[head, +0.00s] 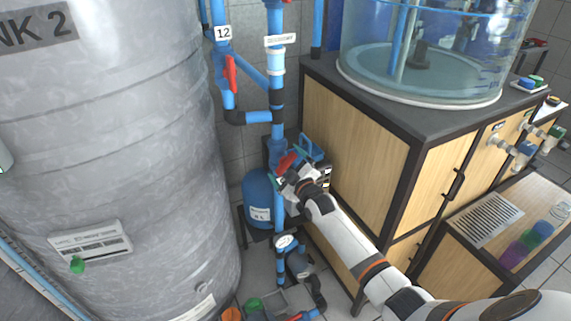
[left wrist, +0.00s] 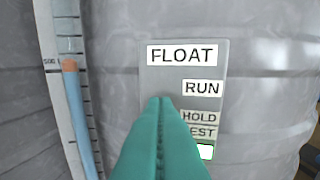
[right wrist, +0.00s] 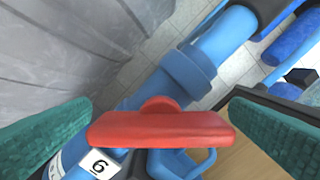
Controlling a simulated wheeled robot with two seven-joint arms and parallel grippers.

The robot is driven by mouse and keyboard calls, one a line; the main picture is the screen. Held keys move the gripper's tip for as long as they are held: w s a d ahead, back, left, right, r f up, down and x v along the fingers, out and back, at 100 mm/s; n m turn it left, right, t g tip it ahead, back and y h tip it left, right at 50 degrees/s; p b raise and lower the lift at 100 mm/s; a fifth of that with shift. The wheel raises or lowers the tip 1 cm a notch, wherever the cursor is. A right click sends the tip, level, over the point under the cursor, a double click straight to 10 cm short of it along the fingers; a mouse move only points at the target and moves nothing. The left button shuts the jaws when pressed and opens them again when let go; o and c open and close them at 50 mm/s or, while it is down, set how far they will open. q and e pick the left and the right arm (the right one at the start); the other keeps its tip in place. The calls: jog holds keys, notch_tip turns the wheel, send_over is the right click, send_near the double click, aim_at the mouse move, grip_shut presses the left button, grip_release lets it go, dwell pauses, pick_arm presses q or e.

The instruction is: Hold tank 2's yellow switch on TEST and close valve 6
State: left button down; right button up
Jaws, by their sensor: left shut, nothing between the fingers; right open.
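Tank 2 (head: 125,150) is the large grey tank at left in the head view. In the left wrist view its FLOAT panel (left wrist: 217,70) carries RUN, HOLD and partly covered TEST labels. My left gripper (left wrist: 160,105) is shut, its teal fingers in front of the panel. The yellow switch is not visible. A lit white-green square (left wrist: 205,152) shows below TEST. Valve 6's red handle (right wrist: 160,128) lies diagonally to its blue pipe (right wrist: 220,40), beside the "6" label (right wrist: 100,163). My right gripper (right wrist: 160,115) is open, fingers at either end of the handle; contact is unclear.
A wooden cabinet (head: 370,150) with a clear tank (head: 430,60) stands right of the pipes. A blue vessel (head: 258,195) and a gauge (head: 285,241) are near valve 6. Another red valve handle (head: 230,73) is higher up, by label 12.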

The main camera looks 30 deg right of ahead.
jog(key=shift+w, duration=0.35)
jog(key=shift+c, duration=0.6)
jog(key=c, duration=0.9)
jog(key=shift+m, duration=0.3)
jog(key=m, duration=0.3)
jog(key=shift+d, duration=0.1)
pick_arm(q)
jog(key=shift+f, duration=0.1)
pick_arm(e)
jog(key=shift+d+m, duration=0.1)
jog(key=shift+m, duration=2.4)
jog(key=o, duration=1)
